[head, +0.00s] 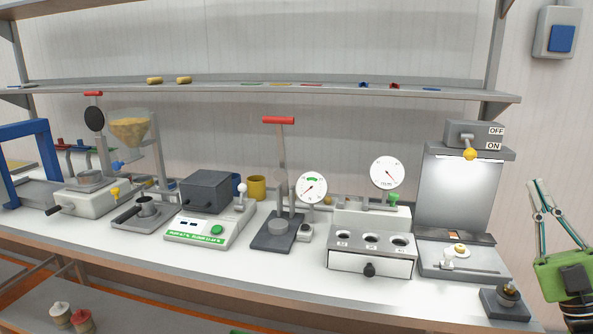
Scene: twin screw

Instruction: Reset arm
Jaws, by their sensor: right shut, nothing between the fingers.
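My right gripper (541,188) is at the far right of the head view. Its green body (562,276) is low and its thin fingers point up, with their tips close together. It is shut and holds nothing. It is to the right of the light station (460,195) and clear of the things on the bench. My left gripper and left arm are not in view.
The white bench (150,265) holds a hopper (129,130), a red-handled press (278,122), a dial gauge (312,188), a drawer box (370,262) and a small dark base (505,303) near the right gripper. A shelf (300,91) runs above. The bench's front strip is mostly clear.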

